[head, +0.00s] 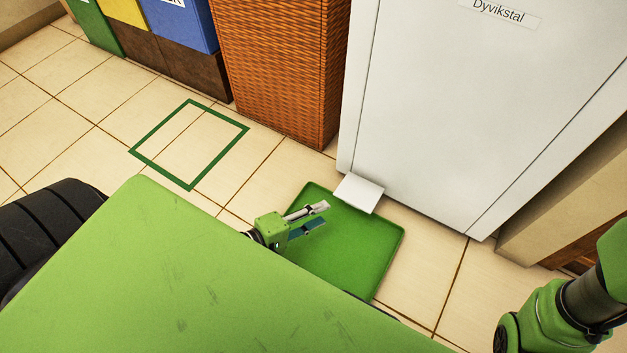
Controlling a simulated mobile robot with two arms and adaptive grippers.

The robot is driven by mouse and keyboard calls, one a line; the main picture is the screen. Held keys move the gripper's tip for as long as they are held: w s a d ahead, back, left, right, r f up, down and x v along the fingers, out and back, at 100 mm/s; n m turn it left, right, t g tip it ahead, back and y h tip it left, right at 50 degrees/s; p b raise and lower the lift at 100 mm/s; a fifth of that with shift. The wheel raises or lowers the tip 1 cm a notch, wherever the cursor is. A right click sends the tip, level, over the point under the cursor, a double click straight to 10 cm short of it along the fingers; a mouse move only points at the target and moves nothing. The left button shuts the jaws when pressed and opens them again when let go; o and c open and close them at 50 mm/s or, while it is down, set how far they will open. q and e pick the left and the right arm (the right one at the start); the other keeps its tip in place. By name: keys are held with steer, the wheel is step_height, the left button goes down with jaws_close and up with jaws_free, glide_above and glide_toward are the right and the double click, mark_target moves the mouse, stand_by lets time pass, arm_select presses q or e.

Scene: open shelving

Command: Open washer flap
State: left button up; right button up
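The white washer (470,110) stands at the upper right and carries a "Dyvikstal" label. A small white flap (358,193) sticks out from the bottom left of its front, lowered outward over the edge of a green tray (350,250) on the floor. My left gripper (318,215) is over the tray, to the left of and a little below the flap in the picture. Its two fingers are apart with nothing between them, and they do not touch the flap. My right arm shows at the lower right edge, but its gripper is out of view.
A woven orange-brown basket (275,70) stands left of the washer. Green, yellow and blue bins (183,22) are at the upper left. A green square outline (190,143) marks bare tile floor. A wooden cabinet side (570,190) is right of the washer.

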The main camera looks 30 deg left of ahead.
arm_select(q)
steer(key=shift+s+a+r, duration=0.2)
steer(key=shift+s+a, duration=0.05)
steer(key=shift+s, duration=0.25)
